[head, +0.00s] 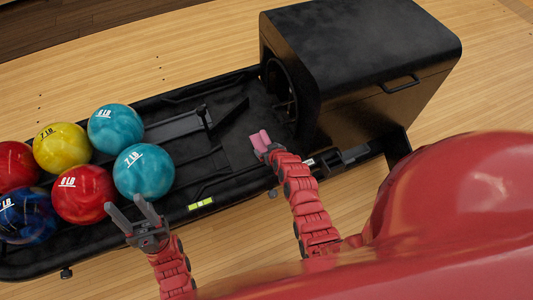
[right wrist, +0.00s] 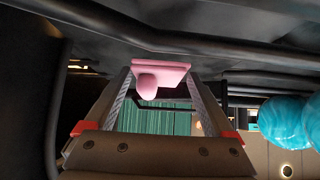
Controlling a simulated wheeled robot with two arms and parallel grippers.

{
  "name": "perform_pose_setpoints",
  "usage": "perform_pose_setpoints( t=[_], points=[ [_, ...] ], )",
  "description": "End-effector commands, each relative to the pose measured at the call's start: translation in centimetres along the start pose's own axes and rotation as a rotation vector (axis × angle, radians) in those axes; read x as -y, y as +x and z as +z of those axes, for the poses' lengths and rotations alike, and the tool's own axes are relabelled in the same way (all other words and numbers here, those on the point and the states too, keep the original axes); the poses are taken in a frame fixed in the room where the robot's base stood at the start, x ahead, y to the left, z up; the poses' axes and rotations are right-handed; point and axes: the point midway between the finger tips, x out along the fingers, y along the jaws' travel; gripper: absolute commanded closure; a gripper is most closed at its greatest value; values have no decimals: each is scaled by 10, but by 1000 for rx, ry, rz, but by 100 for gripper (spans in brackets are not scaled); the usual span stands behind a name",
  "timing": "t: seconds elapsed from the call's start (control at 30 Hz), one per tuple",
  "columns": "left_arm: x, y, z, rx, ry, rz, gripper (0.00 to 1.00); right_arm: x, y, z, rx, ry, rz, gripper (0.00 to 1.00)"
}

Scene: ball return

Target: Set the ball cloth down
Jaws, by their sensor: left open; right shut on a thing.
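The ball cloth (head: 261,139) is a small pink piece in the head view, over the right part of the ball return's dark bed. My right gripper (head: 265,149) is shut on it. In the right wrist view the pink cloth (right wrist: 160,74) sits between the two fingertips, with a rounded lobe hanging toward the camera. I cannot tell whether the cloth touches the bed. My left gripper (head: 134,213) is open and empty, just below the front teal ball (head: 144,171) in the picture.
Several bowling balls, including a yellow one (head: 62,148) and a red one (head: 84,193), fill the left of the rack. The black hood (head: 362,50) with a handle stands at the right end. The bed (head: 233,148) between them is mostly free, with raised rails.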

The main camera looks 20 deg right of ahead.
Motion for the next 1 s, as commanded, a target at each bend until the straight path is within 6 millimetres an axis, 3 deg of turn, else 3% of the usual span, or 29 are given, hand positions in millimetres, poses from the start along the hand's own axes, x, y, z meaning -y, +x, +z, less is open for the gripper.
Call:
perform_pose_setpoints(
  t=[0.3,0.7,0.73,0.8,1.0],
  points=[
    [0,-8,1,0,0,0,50,0,25,25,0,0,0,65],
    [-1,-12,2,0,0,0,50,0,29,30,-1,-1,0,65],
    [-1,-12,2,0,0,0,50,0,29,30,-1,-1,0,10],
    [0,-10,2,0,0,0,50,0,28,29,-1,-1,1,0],
    [0,-10,2,0,0,0,50,0,28,29,0,-1,0,0]
  ],
)
